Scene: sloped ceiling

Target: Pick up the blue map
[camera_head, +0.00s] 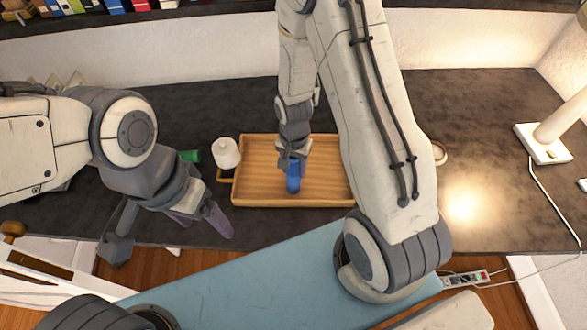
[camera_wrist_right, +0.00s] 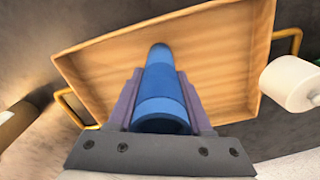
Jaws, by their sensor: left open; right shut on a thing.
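The blue map (camera_head: 293,181) is a rolled blue tube, seen over a wooden tray (camera_head: 322,193) in the head view. My right gripper (camera_head: 292,164) is shut on it from above. In the right wrist view the map (camera_wrist_right: 163,90) lies between the two fingers of my right gripper (camera_wrist_right: 162,95), its open near end towards the camera. The wooden tray (camera_wrist_right: 232,50) is behind it; I cannot tell whether the map touches the tray. My left gripper (camera_head: 202,222) is open and empty, left of the tray near the table's front edge.
A lamp base (camera_head: 543,143) stands on the right of the dark table (camera_head: 470,110). Books line the back shelf.

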